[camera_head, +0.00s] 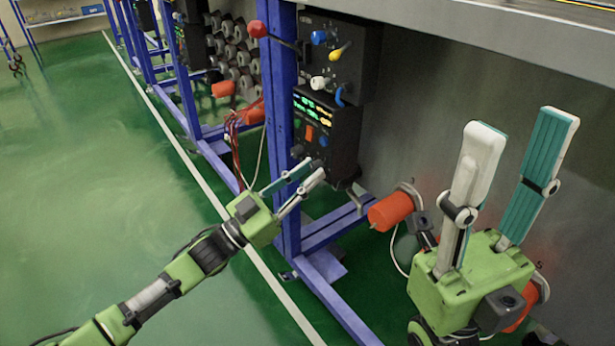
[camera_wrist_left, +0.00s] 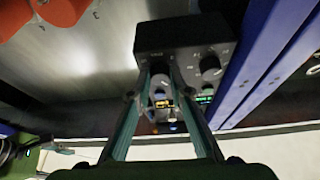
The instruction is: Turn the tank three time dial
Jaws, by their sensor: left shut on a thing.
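A black control box (camera_head: 346,128) with lit green and yellow displays (camera_head: 312,106) hangs on the blue frame. My left gripper (camera_head: 314,166) reaches its lower part, with the fingertips close together at the front face. In the left wrist view, the gripper (camera_wrist_left: 160,68) is shut on a dial of the box (camera_wrist_left: 188,36); its fingers mostly hide that dial. Another dark dial (camera_wrist_left: 210,68) sits to the right of the fingers. The labels are too small to read, so I cannot tell which dial is tank three's. My right gripper (camera_head: 525,125) is open and empty, fingers pointing up.
An upper black box (camera_head: 345,55) carries coloured knobs and a red-balled lever (camera_head: 258,29). Blue frame posts (camera_head: 281,130) stand close to my left gripper. An orange cylinder (camera_head: 391,211) lies between the two arms. The green floor at left is clear.

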